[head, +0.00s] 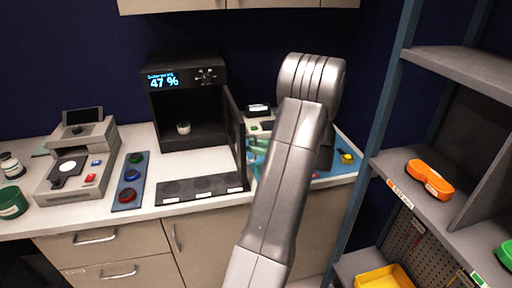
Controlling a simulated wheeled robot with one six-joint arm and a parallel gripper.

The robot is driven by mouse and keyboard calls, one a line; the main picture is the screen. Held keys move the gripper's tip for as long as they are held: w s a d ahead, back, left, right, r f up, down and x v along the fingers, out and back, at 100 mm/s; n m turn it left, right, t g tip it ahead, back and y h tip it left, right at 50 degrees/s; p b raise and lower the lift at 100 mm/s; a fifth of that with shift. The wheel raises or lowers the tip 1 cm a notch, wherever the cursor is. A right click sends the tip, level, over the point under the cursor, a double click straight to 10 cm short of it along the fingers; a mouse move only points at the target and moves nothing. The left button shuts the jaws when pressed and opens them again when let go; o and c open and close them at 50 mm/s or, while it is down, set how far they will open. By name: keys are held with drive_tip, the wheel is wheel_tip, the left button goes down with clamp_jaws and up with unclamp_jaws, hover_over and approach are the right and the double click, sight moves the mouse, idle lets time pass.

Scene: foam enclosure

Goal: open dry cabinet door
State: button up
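The dry cabinet (187,98) is a black box on the counter, with a lit display reading 47 % at its top. Its front is uncovered and a small white-and-green jar (183,128) stands inside. The dark door (235,137) stands swung out at the cabinet's right side, seen nearly edge-on. My grey arm rises in front, right of the door, and bends down behind itself, hiding most of its end. Pale green shapes show just right of the door; I cannot tell whether they are part of my gripper, or whether it touches the door.
A dark tray with round pads (203,186) lies before the cabinet. A panel with coloured buttons (130,182) and a grey device (79,165) stand left. Right is a shelf rack with an orange case (429,179) and yellow bin (383,278). A blue mat (335,166) lies behind my arm.

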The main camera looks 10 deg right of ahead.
drive_tip(key=shift+s+d, duration=0.1)
drive_tip(key=b+v, duration=0.2)
drive_tip(key=v, duration=1.1)
drive_tip(key=shift+s+d+b, duration=0.2)
drive_tip(key=shift+d+b, duration=0.1)
drive_tip(key=shift+b, duration=0.05)
drive_tip(key=shift+a, duration=0.1)
drive_tip(key=p+x, duration=0.2)
drive_tip(key=x, duration=1.1)
drive_tip(key=shift+w+a+p, duration=0.25)
drive_tip(key=shift+a+p, duration=0.1)
drive_tip(key=shift+s+f, duration=0.1)
